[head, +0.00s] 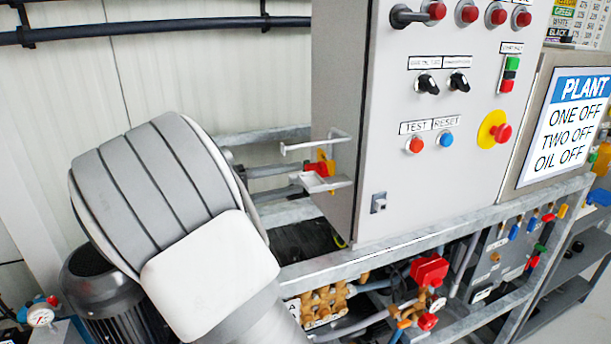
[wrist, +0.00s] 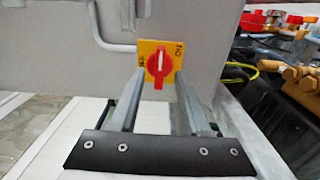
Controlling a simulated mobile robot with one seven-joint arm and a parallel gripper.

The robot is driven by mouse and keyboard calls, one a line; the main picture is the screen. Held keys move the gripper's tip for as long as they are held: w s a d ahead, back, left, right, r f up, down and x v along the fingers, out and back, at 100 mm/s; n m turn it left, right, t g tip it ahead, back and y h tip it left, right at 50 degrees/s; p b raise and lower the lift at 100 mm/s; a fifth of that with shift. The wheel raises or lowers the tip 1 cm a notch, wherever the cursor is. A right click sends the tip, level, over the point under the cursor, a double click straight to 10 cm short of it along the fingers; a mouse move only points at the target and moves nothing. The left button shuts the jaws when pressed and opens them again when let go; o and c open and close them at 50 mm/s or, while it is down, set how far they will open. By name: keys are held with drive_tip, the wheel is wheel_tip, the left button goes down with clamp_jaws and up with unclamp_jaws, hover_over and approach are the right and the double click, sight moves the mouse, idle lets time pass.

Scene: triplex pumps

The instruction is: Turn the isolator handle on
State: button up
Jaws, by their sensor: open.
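The isolator handle (head: 322,169) is a red rotary grip on a yellow plate on the left side of the grey control cabinet. In the wrist view the handle (wrist: 159,66) stands roughly upright, with a white mark on it. "ON" reads at the plate's upper right; the lettering at its left is too small to read. My gripper (wrist: 158,80) is open, one finger on each side of the handle, with a gap visible on both sides. In the head view my gripper (head: 319,164) reaches the cabinet side, and its fingers partly hide the handle.
The cabinet front (head: 440,170) carries several buttons, switches and a yellow-backed emergency stop (head: 494,130). A metal frame rail (head: 400,250) runs below, with red-handled valves (head: 428,271) and brass fittings underneath. A bent grey bar (wrist: 108,35) lies left of the handle in the wrist view.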

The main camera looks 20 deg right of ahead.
drive_tip(key=a, duration=1.3)
drive_tip(key=shift+p, duration=0.35)
drive_tip(key=shift+a, duration=0.1)
drive_tip(key=s+d+f+y, duration=0.1)
drive_tip(key=s+d+y, duration=0.2)
drive_tip(key=d, duration=0.1)
drive_tip(key=s+d+f+y, duration=0.1)
drive_tip(key=s+d+y, duration=0.2)
drive_tip(key=s+d+f+n+g+y, duration=0.1)
drive_tip(key=s+d+y, duration=0.2)
drive_tip(key=s+d, duration=0.1)
drive_tip(key=shift+d, duration=0.3)
drive_tip(key=s+a+f+t+y, duration=0.1)
drive_tip(key=s+a+t+y, duration=0.2)
drive_tip(key=s, duration=0.4)
drive_tip(key=s+a+t+y, duration=0.1)
drive_tip(key=s+t+y, duration=0.2)
drive_tip(key=s+y, duration=0.35)
drive_tip(key=shift+m+t+h, duration=0.25)
drive_tip(key=shift+m+t, duration=0.05)
drive_tip(key=shift+m, duration=0.1)
wheel_tip(320, 180, up, 5)
drive_tip(key=p, duration=0.5)
drive_tip(key=shift+s+f, duration=0.1)
drive_tip(key=shift+f, duration=0.05)
